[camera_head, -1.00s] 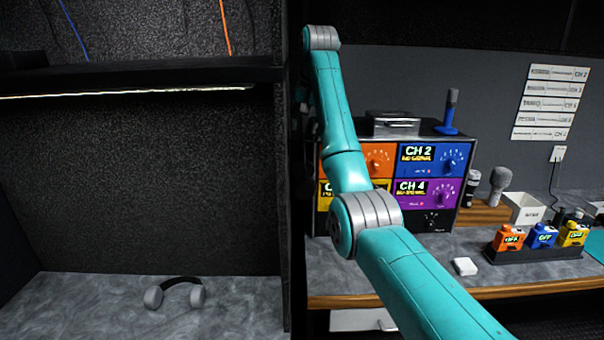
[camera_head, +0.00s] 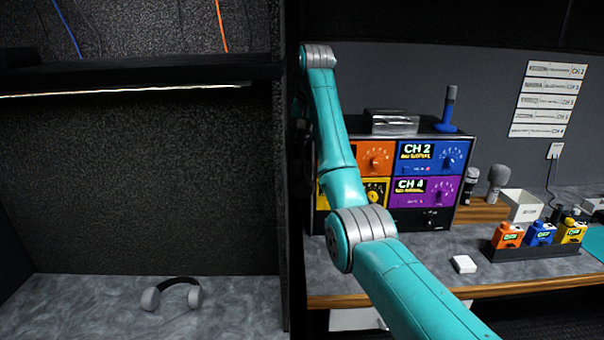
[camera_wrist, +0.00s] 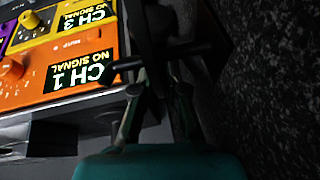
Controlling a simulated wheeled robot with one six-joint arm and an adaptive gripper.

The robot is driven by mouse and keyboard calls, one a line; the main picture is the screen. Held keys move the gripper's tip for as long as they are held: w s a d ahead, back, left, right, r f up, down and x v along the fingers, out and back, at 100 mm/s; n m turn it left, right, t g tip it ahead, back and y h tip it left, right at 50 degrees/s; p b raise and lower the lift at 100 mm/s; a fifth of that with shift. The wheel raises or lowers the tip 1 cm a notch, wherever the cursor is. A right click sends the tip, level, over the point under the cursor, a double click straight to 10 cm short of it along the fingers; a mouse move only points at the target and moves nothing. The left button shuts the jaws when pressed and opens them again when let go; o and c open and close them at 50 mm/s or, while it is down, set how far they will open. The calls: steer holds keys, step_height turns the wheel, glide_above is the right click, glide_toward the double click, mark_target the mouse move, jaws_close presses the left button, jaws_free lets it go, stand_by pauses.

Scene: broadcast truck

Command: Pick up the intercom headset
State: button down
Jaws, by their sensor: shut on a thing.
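A headset with a black band and grey ear cups (camera_head: 171,295) lies on the grey counter at the lower left, well apart from my arm. My gripper (camera_wrist: 158,112) shows in the wrist view, beside the rack's orange CH 1 panel. It is shut on a dark thing (camera_wrist: 155,60) with a bar-like part across the fingers. The thing is too dark and close to tell whether it is another headset. In the head view my gripper is hidden behind the dark partition and my arm.
The rack of coloured channel panels (camera_head: 431,158) stands right of the dark partition (camera_head: 288,180). A blue-based microphone (camera_head: 449,108) stands on top. Orange, blue and yellow packs sit in a black holder (camera_head: 541,252). A white box (camera_head: 463,264) lies on the desk.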

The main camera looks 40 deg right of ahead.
steer(key=shift+r, duration=0.1)
step_height(320, 180, up, 18)
stand_by(1.3)
